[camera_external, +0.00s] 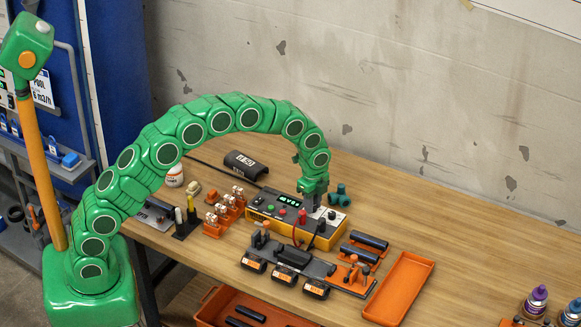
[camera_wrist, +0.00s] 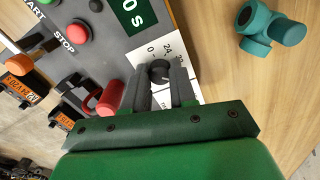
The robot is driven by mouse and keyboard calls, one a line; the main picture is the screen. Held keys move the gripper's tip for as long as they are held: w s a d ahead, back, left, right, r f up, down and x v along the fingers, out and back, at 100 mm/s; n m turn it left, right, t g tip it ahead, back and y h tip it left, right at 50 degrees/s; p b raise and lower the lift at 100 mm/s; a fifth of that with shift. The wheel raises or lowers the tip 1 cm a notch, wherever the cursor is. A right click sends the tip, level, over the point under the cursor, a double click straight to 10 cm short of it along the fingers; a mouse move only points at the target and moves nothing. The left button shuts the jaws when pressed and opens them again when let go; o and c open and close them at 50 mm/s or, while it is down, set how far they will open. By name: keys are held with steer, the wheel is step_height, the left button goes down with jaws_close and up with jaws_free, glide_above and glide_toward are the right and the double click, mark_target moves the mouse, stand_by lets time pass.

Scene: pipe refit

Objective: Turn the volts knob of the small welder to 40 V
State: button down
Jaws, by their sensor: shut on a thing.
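The small welder (camera_external: 270,226) is a yellow box with a dark grey top on the bench. Its lit green display (camera_external: 290,201) shows in both views; in the wrist view only "0 s" (camera_wrist: 130,15) is in frame. My gripper (camera_external: 314,207) reaches down onto the panel's right end. In the wrist view my gripper (camera_wrist: 159,82) has its grey fingers closed around a dark round knob (camera_wrist: 158,70). The knob sits on a white dial plate (camera_wrist: 168,50) with "0" and "24" readable. Its pointer and other marks are partly hidden, so its setting cannot be told.
Green and red buttons (camera_wrist: 78,30) lie beside the display, and a red plug (camera_wrist: 108,98) stands close to my fingers. A teal pipe fitting (camera_wrist: 268,32) lies on the bench beside the welder.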

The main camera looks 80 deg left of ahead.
steer(key=c, duration=0.9)
jaws_free()
steer(key=shift+r, duration=0.1)
step_height(320, 180, up, 7)
steer(key=shift+f, duration=0.2)
steer(key=shift+r, duration=0.55)
